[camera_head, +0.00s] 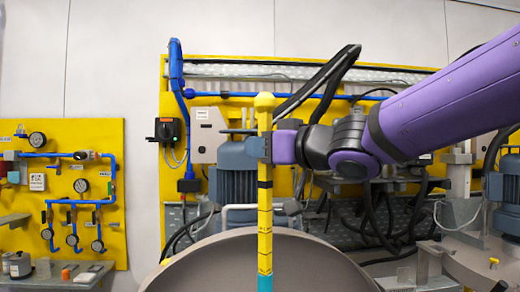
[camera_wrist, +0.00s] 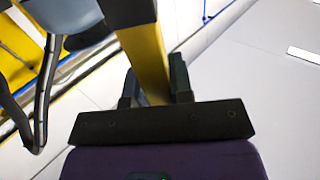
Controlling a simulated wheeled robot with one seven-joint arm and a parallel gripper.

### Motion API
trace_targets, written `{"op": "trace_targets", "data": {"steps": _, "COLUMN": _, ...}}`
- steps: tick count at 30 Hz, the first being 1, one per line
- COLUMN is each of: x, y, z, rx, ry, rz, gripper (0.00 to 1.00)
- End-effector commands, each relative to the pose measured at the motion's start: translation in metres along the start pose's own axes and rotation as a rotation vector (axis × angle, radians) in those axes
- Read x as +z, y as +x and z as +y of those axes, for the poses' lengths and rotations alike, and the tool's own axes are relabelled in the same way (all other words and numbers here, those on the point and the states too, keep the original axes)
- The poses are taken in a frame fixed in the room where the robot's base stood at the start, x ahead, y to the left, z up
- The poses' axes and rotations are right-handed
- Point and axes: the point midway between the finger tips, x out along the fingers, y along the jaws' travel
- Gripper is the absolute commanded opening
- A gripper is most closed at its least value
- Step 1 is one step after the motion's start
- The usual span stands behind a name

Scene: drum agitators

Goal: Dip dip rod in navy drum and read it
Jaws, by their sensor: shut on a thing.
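The dip rod (camera_head: 265,205) is a yellow bar with dark marks, a black band and a teal lower end. It stands upright in the head view, its foot cut off by the bottom edge. My gripper (camera_head: 260,147) is shut on its upper part from the right. In the wrist view, the rod (camera_wrist: 145,60) runs between the two dark fingers of my gripper (camera_wrist: 155,90). A large grey-brown rounded surface (camera_head: 200,265) lies behind the rod's lower part. I cannot tell whether it belongs to the navy drum; no plainly navy drum shows.
A blue-grey motor (camera_head: 237,178) stands right behind the rod. A yellow panel with blue pipes and gauges (camera_head: 75,190) is on the left wall. A shelf with small jars (camera_head: 20,265) is at lower left. More machinery with hoses (camera_head: 400,205) crowds the right.

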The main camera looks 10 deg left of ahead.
Motion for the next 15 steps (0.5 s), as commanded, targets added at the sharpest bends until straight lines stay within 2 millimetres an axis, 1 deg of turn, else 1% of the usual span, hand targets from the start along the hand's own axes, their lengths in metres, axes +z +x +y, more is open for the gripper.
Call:
{"op": "trace_targets", "data": {"steps": 1, "x": -0.001, "y": -0.005, "z": -0.006, "rx": -0.001, "ry": -0.002, "rz": 0.001, "gripper": 0.00}}
{"op": "trace_targets", "data": {"steps": 15, "x": -0.004, "y": -0.048, "z": -0.048, "rx": -0.001, "ry": -0.001, "rz": 0.002, "gripper": 0.00}}
